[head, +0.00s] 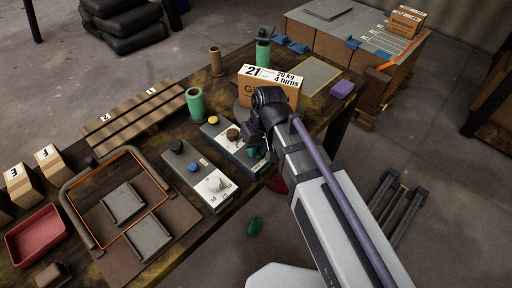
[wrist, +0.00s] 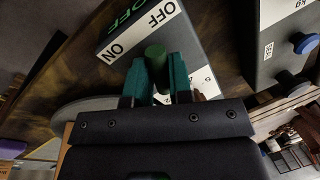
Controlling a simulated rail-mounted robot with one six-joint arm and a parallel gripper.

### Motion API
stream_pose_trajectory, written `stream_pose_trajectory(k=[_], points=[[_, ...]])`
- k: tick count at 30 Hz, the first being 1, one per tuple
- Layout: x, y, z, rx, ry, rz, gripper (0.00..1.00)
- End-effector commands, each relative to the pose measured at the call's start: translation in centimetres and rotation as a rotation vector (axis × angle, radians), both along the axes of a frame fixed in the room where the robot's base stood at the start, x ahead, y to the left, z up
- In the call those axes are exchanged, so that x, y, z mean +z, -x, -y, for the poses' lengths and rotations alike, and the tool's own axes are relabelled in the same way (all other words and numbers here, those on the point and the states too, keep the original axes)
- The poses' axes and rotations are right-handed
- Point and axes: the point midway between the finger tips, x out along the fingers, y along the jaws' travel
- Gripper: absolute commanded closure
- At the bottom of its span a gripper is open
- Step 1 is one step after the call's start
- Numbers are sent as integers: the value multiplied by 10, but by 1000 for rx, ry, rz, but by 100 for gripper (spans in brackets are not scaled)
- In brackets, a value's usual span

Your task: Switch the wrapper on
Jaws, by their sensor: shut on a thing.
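In the wrist view the box (wrist: 130,38) shows the printed words OFF and ON. My gripper (wrist: 158,75) has its teal fingers shut on a green switch handle (wrist: 155,52) on this box, near those words. In the head view my gripper (head: 257,152) is over the lower right end of the box, and my arm hides part of it. Which word the switch points at cannot be told.
A second control box (head: 200,176) with a blue button and white dial is to the left. A carton (head: 268,92) marked 21 stands on a round plate (wrist: 85,112) behind the box. The table edge is close.

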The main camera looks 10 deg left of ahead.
Motion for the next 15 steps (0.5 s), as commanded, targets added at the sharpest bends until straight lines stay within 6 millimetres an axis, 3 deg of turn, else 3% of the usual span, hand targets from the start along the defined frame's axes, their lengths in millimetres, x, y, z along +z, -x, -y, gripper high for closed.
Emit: stream_pose_trajectory(k=[15], points=[[0, -1, -2, 489, 1, -1, 100]])
